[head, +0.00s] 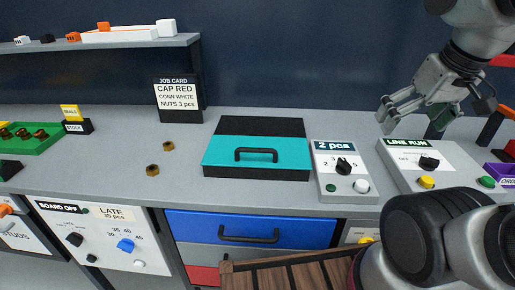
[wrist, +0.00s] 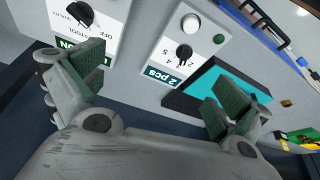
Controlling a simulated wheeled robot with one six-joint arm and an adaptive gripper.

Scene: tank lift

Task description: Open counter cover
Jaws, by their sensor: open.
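A teal cover (head: 285,153) with a black bar handle (head: 256,154) lies on the front part of a low black box (head: 262,127) on the counter. The box's rear part shows as a flat black surface. The cover also shows in the wrist view (wrist: 237,84), partly hidden by a finger. I cannot make out its handle there. My gripper (head: 412,120) is open and empty, raised to the right of the cover, above the back of the LINE RUN panel. It also shows in the wrist view (wrist: 152,82), with fingers wide apart.
A "2 pcs" dial panel (head: 341,185) stands just right of the box, and the LINE RUN panel (head: 408,178) beyond it. Two brass nuts (head: 153,170) lie left of the box. A job card (head: 177,98) stands behind them. A blue drawer (head: 248,229) is below the counter.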

